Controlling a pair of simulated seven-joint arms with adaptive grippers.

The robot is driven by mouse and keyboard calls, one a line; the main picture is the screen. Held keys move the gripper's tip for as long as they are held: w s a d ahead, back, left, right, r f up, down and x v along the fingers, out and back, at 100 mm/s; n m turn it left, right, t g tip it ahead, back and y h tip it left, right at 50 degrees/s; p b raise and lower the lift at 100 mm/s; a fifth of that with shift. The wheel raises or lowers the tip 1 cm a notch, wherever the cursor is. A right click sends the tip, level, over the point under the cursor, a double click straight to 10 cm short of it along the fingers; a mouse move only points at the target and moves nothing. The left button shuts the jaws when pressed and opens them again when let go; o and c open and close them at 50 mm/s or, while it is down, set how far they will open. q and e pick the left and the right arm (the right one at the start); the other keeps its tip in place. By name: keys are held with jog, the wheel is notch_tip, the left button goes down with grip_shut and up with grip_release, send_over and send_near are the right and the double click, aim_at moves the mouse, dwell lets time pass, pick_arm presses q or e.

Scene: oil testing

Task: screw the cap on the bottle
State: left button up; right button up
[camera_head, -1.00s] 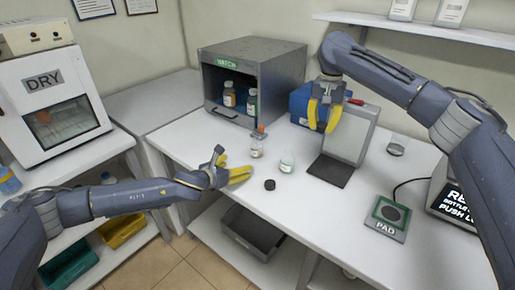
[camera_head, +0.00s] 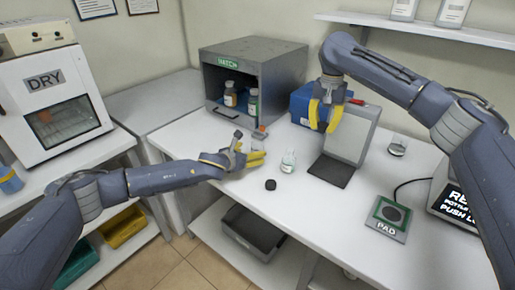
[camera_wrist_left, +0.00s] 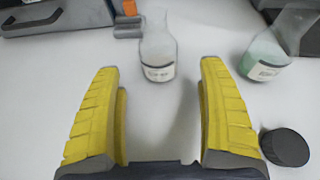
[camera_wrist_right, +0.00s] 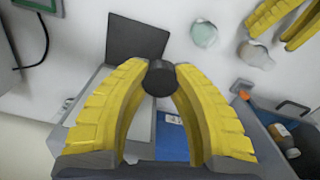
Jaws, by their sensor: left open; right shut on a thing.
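A small clear bottle (camera_wrist_left: 158,58) with a white label stands upright on the table, ahead of and between the open fingers of my left gripper (camera_wrist_left: 158,75), apart from them. In the head view, my left gripper (camera_head: 250,152) largely hides this bottle. A second bottle (camera_head: 288,161) with pale green liquid stands just right of it, also in the left wrist view (camera_wrist_left: 278,48). A black cap (camera_wrist_right: 159,77) is held between the fingertips of my right gripper (camera_wrist_right: 160,68), raised above the back of the table. Another black cap (camera_head: 270,184) lies on the table in front of the bottles.
The grey hatch box (camera_head: 290,72) with brown bottles stands behind, with a small orange piece (camera_head: 262,129) near its front. A grey device with a black plate (camera_head: 331,171) is right of the bottles. A glass (camera_head: 397,146) and a green-framed pad (camera_head: 390,213) stand farther right.

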aim_at(254, 149)
pick_arm(q)
jog(key=shift+w+d, duration=0.15)
jog(key=shift+w, duration=0.05)
dwell(0.3)
jog(key=x, duration=0.3)
jog(key=shift+w+d+r, duration=0.15)
jog(key=shift+w+r, duration=0.05)
jog(key=shift+r, duration=0.1)
jog(key=shift+x, duration=0.95)
jog(key=shift+c, duration=0.4)
jog(key=c, duration=1.4)
jog(key=shift+o, duration=0.2)
jog(key=shift+r, duration=0.15)
